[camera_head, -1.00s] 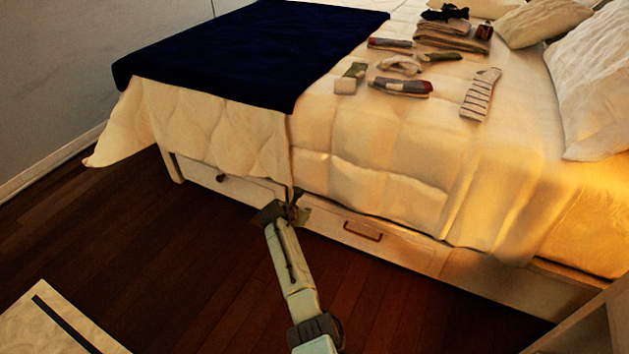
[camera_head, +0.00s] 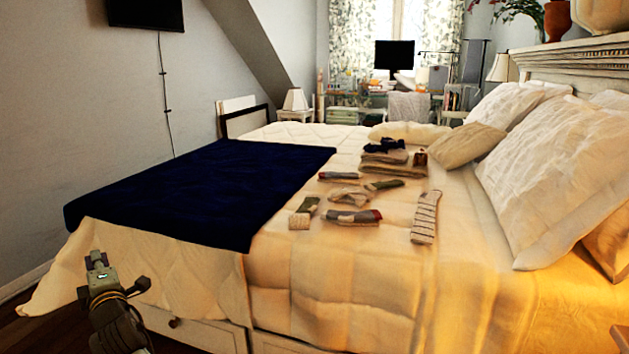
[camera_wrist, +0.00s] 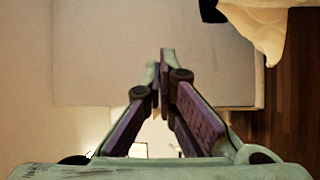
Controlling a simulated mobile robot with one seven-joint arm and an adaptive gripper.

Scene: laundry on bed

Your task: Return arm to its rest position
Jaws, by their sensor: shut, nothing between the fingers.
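My gripper (camera_wrist: 160,62) is shut and empty in the wrist view, its two purple-lined fingers meeting at the tips. In the head view, the end of my arm (camera_head: 103,285) shows at the lower left, in front of the near left part of the bed. The fingertips are hard to make out there. The rest of the arm is out of view.
The bed has a white quilt (camera_head: 330,295), a dark blue blanket (camera_head: 200,190) and several pillows (camera_head: 560,165). Socks, including a striped one (camera_head: 425,218), lie near folded clothes (camera_head: 385,162). A drawer (camera_head: 190,325) is under the bed. Dark floor shows at lower left.

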